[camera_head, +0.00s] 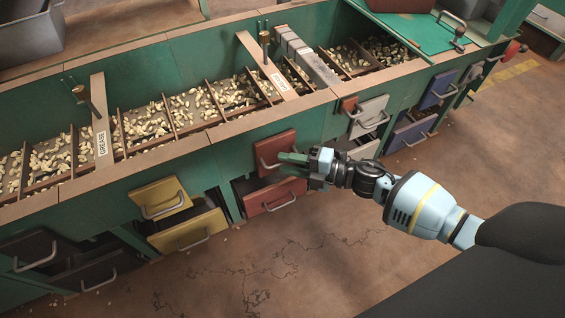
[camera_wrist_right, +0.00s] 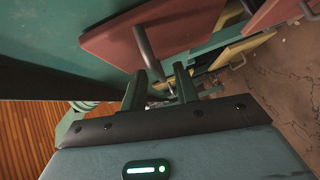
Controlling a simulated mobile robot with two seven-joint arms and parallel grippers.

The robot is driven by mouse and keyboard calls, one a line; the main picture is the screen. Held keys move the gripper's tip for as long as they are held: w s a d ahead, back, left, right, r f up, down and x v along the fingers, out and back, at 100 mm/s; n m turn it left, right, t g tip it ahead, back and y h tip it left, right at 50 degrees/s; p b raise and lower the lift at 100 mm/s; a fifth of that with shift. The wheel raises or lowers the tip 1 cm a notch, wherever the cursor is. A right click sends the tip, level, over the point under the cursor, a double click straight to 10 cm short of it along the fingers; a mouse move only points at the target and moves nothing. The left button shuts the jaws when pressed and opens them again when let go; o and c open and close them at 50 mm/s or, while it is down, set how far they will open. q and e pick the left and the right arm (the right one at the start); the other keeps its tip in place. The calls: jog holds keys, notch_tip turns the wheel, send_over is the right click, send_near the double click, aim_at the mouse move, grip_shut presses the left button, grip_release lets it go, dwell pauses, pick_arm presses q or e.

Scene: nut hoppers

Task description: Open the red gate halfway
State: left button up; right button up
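The upper red gate (camera_head: 277,146) is a flat panel with a grey bar handle on the green hopper front. A lower red panel (camera_head: 268,194) with its own handle is below it. My right gripper (camera_head: 283,160) is at the upper gate's handle, its fingers pointing left. In the wrist view, the red panel (camera_wrist_right: 110,38) and its grey handle (camera_wrist_right: 146,45) show. The handle's end lies between the two spread fingers of my right gripper (camera_wrist_right: 160,85); whether they touch it is unclear. My left gripper is out of view.
Yellow gates (camera_head: 160,198) are left of the red ones, dark grey ones (camera_head: 30,250) farther left. White (camera_head: 372,110) and blue (camera_head: 438,88) gates are to the right. Nuts fill the divided trough (camera_head: 150,125) above. The brown floor (camera_head: 330,240) in front is clear.

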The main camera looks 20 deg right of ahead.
jog(key=shift+x, duration=0.95)
grip_shut()
